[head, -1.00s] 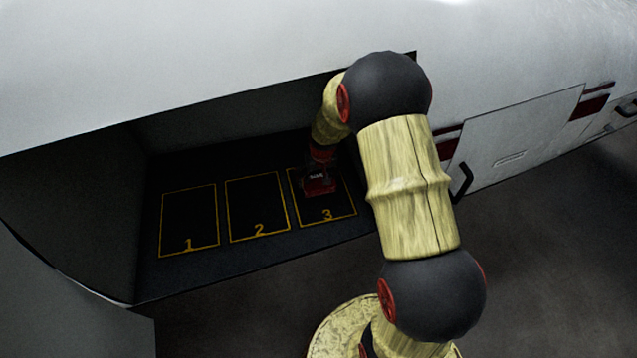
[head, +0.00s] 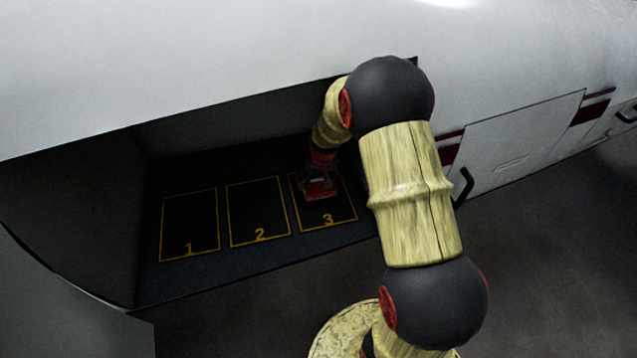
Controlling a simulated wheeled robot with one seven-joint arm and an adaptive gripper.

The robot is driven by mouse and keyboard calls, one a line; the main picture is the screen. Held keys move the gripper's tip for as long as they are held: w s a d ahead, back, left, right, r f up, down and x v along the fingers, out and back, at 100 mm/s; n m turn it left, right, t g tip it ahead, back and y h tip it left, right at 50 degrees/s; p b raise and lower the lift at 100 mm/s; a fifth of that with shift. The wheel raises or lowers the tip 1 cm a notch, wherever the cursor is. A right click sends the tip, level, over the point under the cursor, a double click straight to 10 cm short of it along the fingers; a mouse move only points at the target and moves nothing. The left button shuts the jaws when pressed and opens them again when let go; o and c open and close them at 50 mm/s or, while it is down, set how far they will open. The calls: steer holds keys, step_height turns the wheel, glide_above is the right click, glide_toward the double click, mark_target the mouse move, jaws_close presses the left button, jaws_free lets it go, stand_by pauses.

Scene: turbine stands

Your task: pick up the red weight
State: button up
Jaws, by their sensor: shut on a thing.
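The red weight (head: 320,190) is a small red block in the box marked 3 on the dark floor of the open bay. My gripper (head: 320,177) reaches down into the bay from above and is shut on the red weight. The fingers are small and dark in this view, and my wrist hides part of them. I cannot tell whether the weight touches the floor or is slightly above it.
The bay floor (head: 250,258) has yellow outlined boxes 1 (head: 189,222) and 2 (head: 258,208), both empty. The white casing (head: 200,60) overhangs the bay. A closed panel with a black handle (head: 462,187) is at the right.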

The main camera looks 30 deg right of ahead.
steer(key=shift+r, duration=0.6)
steer(key=s+r, duration=0.1)
steer(key=r, duration=0.1)
steer(key=s+r, duration=0.2)
steer(key=r, duration=0.1)
steer(key=s+r+p, duration=0.1)
steer(key=s+r, duration=0.1)
steer(key=r, duration=0.1)
steer(key=shift+s+a, duration=0.1)
steer(key=shift+a, duration=0.25)
steer(key=s+a+r, duration=0.1)
steer(key=s+r, duration=0.2)
steer(key=s, duration=0.5)
steer(key=shift+s+a+r+p, duration=0.15)
steer(key=shift+s+r+p, duration=0.05)
steer(key=shift+s+p, duration=0.15)
steer(key=o, duration=1.1)
steer(key=c, duration=1.1)
